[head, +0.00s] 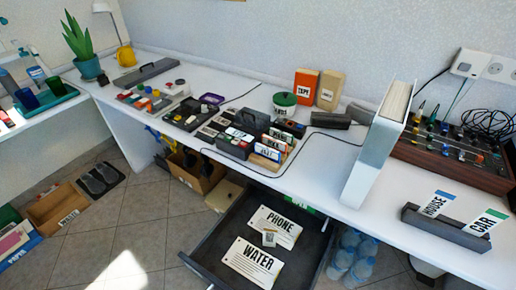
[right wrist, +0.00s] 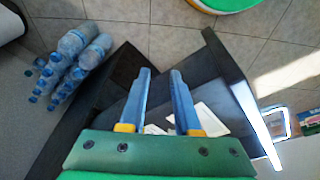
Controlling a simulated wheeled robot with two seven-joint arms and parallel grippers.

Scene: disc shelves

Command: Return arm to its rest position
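My right gripper (right wrist: 160,72) shows in the right wrist view, with two blue fingers on a green body. The fingers are apart with nothing between them. They point over the open dark drawer (right wrist: 110,75), and a white card (right wrist: 211,121) lies beyond and beside the right finger. The head view shows neither gripper. There the drawer (head: 212,250) stands pulled out under the white table and holds a PHONE card (head: 275,227) and a WATER card (head: 254,263). A small pale item (head: 268,238) lies between the cards.
The long white table (head: 335,185) bears a tall white upright object (head: 378,150), a dark slotted holder (head: 445,228) with HOUSE and CAR discs, and several boxes. Plastic bottles (head: 350,255) stand right of the drawer; they also show in the right wrist view (right wrist: 75,60). Tiled floor lies left.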

